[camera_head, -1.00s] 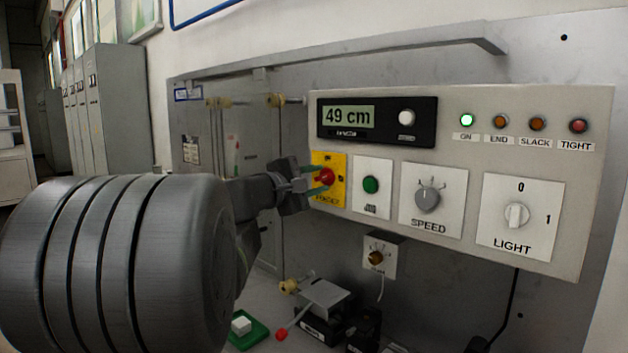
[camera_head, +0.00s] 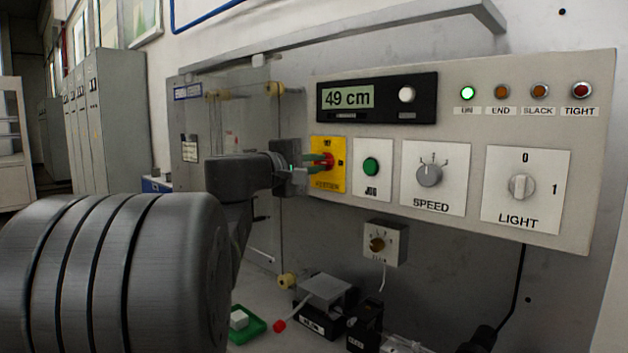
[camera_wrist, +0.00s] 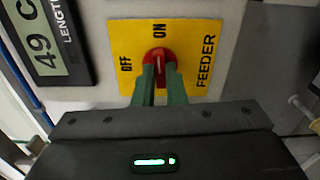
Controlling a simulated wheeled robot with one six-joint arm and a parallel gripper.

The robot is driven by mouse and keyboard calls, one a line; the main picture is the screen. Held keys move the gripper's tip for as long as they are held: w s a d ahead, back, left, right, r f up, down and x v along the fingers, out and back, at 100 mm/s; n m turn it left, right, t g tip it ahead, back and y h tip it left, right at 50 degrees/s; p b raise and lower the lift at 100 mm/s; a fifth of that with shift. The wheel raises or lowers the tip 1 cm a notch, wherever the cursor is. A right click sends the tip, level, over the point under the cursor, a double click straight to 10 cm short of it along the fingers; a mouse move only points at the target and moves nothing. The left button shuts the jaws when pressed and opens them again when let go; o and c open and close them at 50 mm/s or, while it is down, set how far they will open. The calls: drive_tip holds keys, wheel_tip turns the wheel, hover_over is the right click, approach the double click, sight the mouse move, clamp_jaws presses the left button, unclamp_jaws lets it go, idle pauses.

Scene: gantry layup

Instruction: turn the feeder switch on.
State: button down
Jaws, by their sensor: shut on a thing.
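The feeder switch (camera_head: 326,161) is a red knob on a yellow plate at the left end of the control panel. In the wrist view the knob (camera_wrist: 160,57) sits between my two green fingers, which press on its sides. A pale mark on the knob points up in that view, toward the word ON; OFF is to the left. My gripper (camera_head: 316,164) is shut on the knob, in front of the yellow plate (camera_wrist: 197,35). The fingers hide part of the knob's sides.
The grey panel (camera_head: 470,140) carries a 49 cm display, a green jog button (camera_head: 371,166), a speed knob (camera_head: 429,174) and a light switch (camera_head: 521,187). The green ON lamp (camera_head: 467,93) is lit. A small knob box (camera_head: 386,243) hangs below.

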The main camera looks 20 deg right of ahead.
drive_tip(key=shift+f+m+b, duration=0.1)
drive_tip(key=shift+m+b, duration=0.4)
drive_tip(key=shift+b, duration=0.05)
drive_tip(key=c, duration=1.5)
unclamp_jaws()
drive_tip(key=v, duration=1.4)
drive_tip(key=shift+w+d, duration=0.1)
drive_tip(key=shift+d, duration=0.05)
drive_tip(key=x, duration=1.3)
drive_tip(key=shift+w+d, duration=0.15)
drive_tip(key=shift+d, duration=0.2)
